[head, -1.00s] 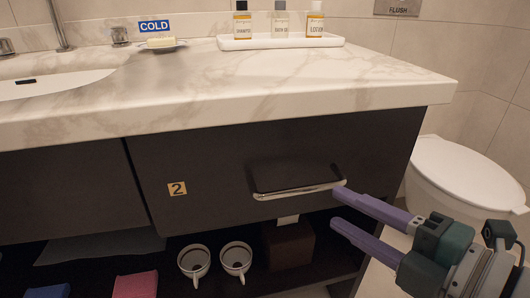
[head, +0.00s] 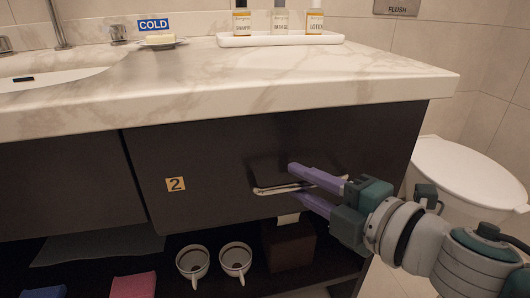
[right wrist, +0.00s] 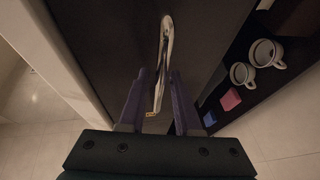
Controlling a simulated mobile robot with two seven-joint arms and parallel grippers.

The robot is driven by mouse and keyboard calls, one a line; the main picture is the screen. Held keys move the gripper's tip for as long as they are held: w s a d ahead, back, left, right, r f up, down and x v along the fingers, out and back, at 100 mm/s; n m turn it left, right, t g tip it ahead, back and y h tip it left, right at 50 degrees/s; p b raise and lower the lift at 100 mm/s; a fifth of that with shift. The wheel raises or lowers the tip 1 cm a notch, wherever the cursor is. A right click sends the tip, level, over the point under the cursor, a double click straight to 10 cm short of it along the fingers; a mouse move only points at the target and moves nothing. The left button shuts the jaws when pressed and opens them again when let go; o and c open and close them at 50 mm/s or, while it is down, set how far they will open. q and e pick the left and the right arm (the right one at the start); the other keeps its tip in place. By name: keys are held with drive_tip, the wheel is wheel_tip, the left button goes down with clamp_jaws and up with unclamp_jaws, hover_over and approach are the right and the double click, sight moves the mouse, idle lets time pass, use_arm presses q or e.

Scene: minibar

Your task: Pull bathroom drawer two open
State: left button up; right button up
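The dark drawer front (head: 205,165) with a "2" label (head: 176,184) sits under the marble counter and looks closed. Its silver bar handle (head: 268,190) runs across the right half. My right gripper (head: 297,183) is at the handle's right part, one purple finger above the bar and one below. In the right wrist view, the handle (right wrist: 166,38) runs between the two spread fingers (right wrist: 160,76), with gaps visible beside it. Contact cannot be made out. My left gripper is not in view.
The marble counter (head: 240,88) overhangs the drawer. An open shelf below holds two cups (head: 235,259), a brown box (head: 288,246) and folded cloths (head: 133,285). A toilet (head: 465,175) stands at the right. A tray of bottles (head: 280,40) is on the counter.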

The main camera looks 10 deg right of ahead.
clamp_jaws()
idle(1.1)
